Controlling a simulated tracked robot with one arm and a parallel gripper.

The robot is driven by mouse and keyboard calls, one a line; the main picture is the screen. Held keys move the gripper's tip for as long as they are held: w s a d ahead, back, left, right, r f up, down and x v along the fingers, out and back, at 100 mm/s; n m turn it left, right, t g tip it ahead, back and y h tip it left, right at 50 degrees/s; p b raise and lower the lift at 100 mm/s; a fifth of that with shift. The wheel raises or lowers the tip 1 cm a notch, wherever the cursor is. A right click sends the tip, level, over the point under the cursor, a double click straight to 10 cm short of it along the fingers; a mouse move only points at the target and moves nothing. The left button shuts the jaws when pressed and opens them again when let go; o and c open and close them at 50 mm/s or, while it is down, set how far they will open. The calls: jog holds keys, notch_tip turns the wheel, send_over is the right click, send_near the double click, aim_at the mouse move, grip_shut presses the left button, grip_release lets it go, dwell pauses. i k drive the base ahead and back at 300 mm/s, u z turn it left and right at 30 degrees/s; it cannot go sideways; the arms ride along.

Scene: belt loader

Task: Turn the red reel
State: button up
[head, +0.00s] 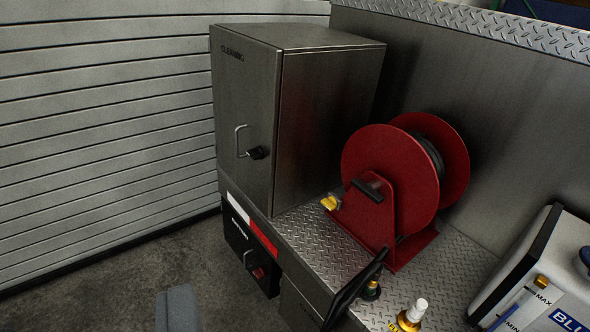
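The red reel (390,175) stands on the diamond-plate deck, right of centre. It has two red round flanges with a black hose wound between them. A red bracket (369,210) with a dark crank handle (368,190) is on its near side, and a yellow knob (330,203) sits at its left. A grey block (178,308) at the bottom edge looks like part of my gripper. It is well left of and below the reel, apart from it. The fingertips cannot be made out, and I see nothing held.
A steel cabinet (245,120) marked "CLEANING" stands left of the reel. A black angled bar (350,292) and gold-and-white fittings (411,314) are in front of it. A white tank (540,275) is at lower right. A steel wall (500,130) rises behind.

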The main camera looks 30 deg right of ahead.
aim_at(426, 161)
jog(key=z, duration=0.05)
jog(key=i, duration=1.15)
jog(key=z, duration=0.7)
